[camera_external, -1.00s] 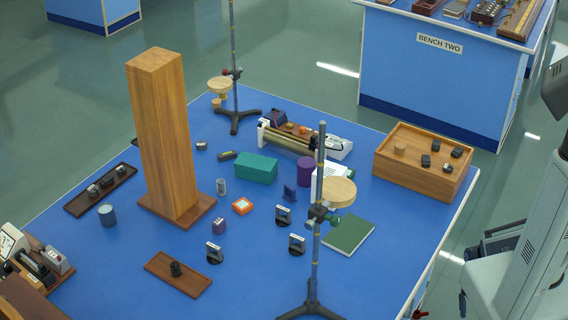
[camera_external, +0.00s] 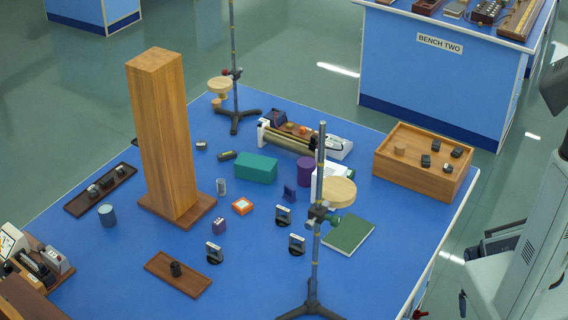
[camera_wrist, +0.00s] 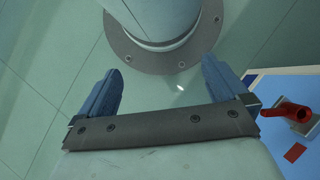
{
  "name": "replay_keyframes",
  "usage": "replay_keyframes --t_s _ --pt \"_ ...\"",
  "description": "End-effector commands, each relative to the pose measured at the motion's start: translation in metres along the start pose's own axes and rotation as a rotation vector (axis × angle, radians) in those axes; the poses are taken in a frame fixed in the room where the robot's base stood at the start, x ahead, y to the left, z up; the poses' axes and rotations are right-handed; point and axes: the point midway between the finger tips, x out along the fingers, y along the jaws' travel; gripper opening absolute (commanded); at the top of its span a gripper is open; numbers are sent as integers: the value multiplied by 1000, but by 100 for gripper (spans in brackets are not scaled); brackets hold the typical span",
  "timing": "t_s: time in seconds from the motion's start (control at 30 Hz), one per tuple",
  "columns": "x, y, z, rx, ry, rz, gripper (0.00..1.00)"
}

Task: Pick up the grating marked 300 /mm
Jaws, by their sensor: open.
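Three small dark upright pieces with pale labelled tops stand on the blue bench in the external view: one near the middle (camera_external: 283,215), one just right of and in front of it (camera_external: 297,244), and one farther left (camera_external: 214,253). They look like mounted gratings, but their markings are too small to read, so I cannot tell which is 300 /mm. My gripper (camera_wrist: 160,88) is open and empty in the wrist view, its two blue fingers wide apart over the floor, off the bench. In the external view my arm is at the right edge.
A retort stand (camera_external: 316,260) rises just right of the small pieces. A tall wooden block (camera_external: 165,140) stands to their left. A green book (camera_external: 349,235), teal box (camera_external: 256,168) and wooden tray (camera_external: 420,180) lie around. A red fitting (camera_wrist: 292,110) is at the bench edge.

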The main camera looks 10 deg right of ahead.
Motion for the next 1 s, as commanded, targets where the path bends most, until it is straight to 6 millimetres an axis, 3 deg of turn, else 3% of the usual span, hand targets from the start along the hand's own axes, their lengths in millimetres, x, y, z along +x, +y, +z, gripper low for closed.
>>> replay_keyframes --t_s 0.17,0.37,0.57,0.67,0.77,0.87,1.0 --pt "0 0 0 0 0 0 100" --pt "0 0 0 0 0 0 83" --pt "0 0 0 1 1 0 83" --pt "-2 0 -11 21 27 -9 83" --pt "-12 2 -44 89 116 -42 83" --pt "-35 8 -101 215 269 -103 83" --pt "-90 33 -192 448 534 -230 83"
